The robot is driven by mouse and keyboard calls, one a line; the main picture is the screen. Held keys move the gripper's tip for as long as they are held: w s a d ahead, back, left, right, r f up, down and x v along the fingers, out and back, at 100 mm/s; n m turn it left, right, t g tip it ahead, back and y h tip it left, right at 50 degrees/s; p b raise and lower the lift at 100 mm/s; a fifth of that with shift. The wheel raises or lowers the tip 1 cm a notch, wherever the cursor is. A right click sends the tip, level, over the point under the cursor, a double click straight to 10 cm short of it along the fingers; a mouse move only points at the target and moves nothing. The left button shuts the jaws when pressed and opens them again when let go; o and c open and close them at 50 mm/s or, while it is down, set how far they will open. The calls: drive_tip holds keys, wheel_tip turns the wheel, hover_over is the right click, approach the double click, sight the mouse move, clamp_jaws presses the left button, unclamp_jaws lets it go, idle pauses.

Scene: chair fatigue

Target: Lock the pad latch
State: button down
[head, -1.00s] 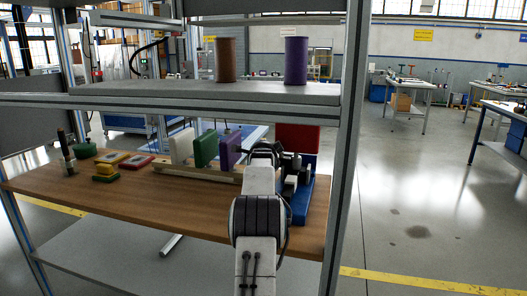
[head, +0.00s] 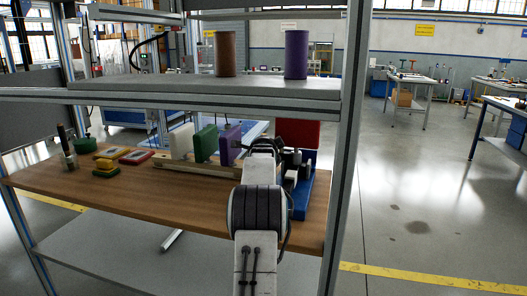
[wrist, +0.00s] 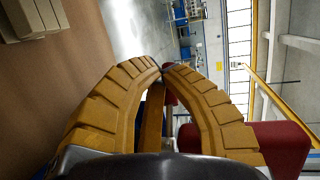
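A blue fixture (head: 301,201) with dark and grey parts stands at the right end of the wooden bench. A red block (head: 298,132) stands behind it, and a red surface (wrist: 272,146) shows at the lower right of the wrist view. I cannot make out the pad latch for certain. My gripper's ribbed yellow fingers (wrist: 163,72) meet at their tips in the wrist view. A tan strip shows between them; I cannot tell that it is held. In the head view my arm reaches beside the fixture and hides the fingers.
White, green (head: 205,144) and purple (head: 230,145) slabs stand in a wooden rack left of my arm. Small coloured blocks lie farther left. An upper shelf (head: 200,92) with brown and purple cylinders overhangs the bench, and a metal post (head: 346,150) stands right.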

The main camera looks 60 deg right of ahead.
drive_tip(key=v, duration=1)
idle(0.8)
